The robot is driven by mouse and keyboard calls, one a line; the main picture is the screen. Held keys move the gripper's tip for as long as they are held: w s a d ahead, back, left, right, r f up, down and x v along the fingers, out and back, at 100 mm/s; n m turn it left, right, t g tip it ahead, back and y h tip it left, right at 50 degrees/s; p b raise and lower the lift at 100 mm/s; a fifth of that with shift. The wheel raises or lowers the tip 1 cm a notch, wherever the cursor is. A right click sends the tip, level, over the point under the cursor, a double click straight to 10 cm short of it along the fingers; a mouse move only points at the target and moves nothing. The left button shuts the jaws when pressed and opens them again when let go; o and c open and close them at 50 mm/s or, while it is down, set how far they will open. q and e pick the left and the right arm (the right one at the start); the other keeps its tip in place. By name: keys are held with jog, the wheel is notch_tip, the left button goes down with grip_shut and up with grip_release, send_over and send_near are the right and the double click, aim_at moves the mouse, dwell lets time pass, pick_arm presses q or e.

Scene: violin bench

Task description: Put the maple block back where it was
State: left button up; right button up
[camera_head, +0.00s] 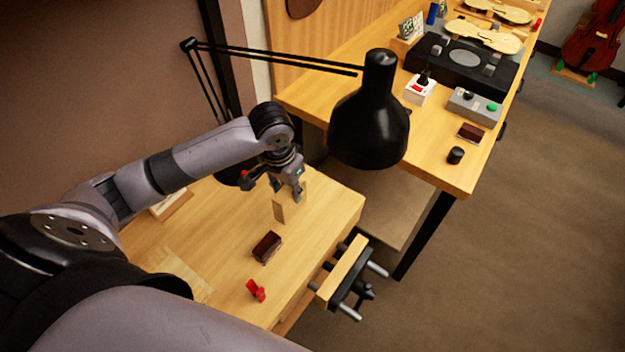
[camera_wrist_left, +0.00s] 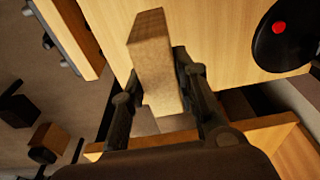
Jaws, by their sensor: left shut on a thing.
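The maple block (camera_wrist_left: 153,62) is a pale wooden block between the fingers of my left gripper (camera_wrist_left: 160,88) in the left wrist view. In the head view my left gripper (camera_head: 298,192) points down over the near wooden bench, shut on the block. The block's narrow pale face (camera_head: 279,211) shows just left of the fingers. It is roughly upright; I cannot tell whether its lower end touches the bench top. My right gripper is not in view.
The near bench (camera_head: 222,230) carries a dark red-brown block (camera_head: 267,247) and a small red object (camera_head: 256,290). A vise (camera_head: 345,275) sits at its right edge. A black lamp (camera_head: 370,125) hangs close to the gripper. A second bench (camera_head: 430,150) holds tools and violin parts.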

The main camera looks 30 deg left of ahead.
pick_arm(q)
jog(key=w+d+p, duration=0.1)
jog(key=w+p, duration=0.1)
jog(key=w, duration=0.7)
notch_tip(320, 180, down, 7)
jog(key=shift+d+r+p, duration=0.1)
jog(key=shift+p, duration=0.4)
jog(key=shift+f, duration=0.2)
jog(key=o, duration=1.1)
jog(key=shift+s+r+b, duration=0.25)
jog(key=shift+r+b, duration=0.1)
jog(key=shift+r, duration=1.6)
jog(key=shift+s+r+b, duration=0.2)
jog(key=shift+r+b, duration=0.15)
jog(key=shift+r, duration=1.55)
